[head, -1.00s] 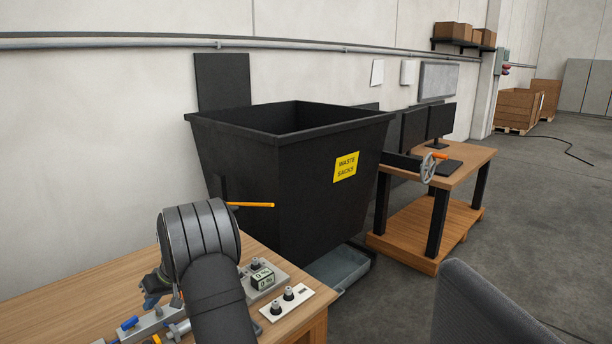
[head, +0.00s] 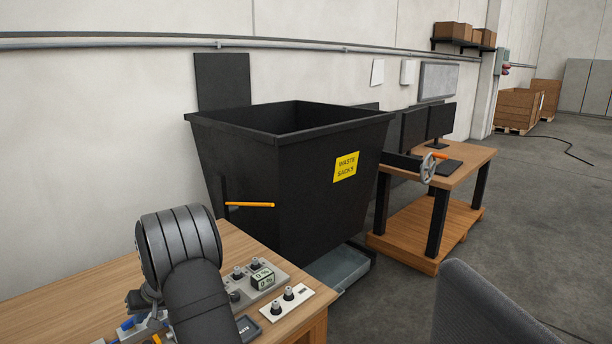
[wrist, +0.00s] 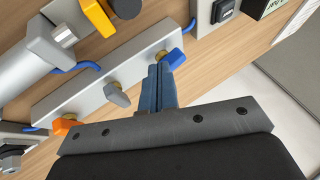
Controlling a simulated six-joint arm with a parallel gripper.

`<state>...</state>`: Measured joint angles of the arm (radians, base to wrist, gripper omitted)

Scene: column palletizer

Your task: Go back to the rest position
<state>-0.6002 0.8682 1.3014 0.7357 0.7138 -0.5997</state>
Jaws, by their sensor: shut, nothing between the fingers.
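My gripper (wrist: 157,88) shows in the wrist view with its two blue-grey fingers closed together and nothing between them. It is over a grey valve bar (wrist: 105,85) with blue, grey and orange handles on the wooden bench. Whether the fingertips touch the bar cannot be told.
A black waste sacks bin (head: 285,185) is behind the bench. A wooden desk (head: 462,172) with monitors is farther right. A grey chair back (head: 490,310) is at the lower right.

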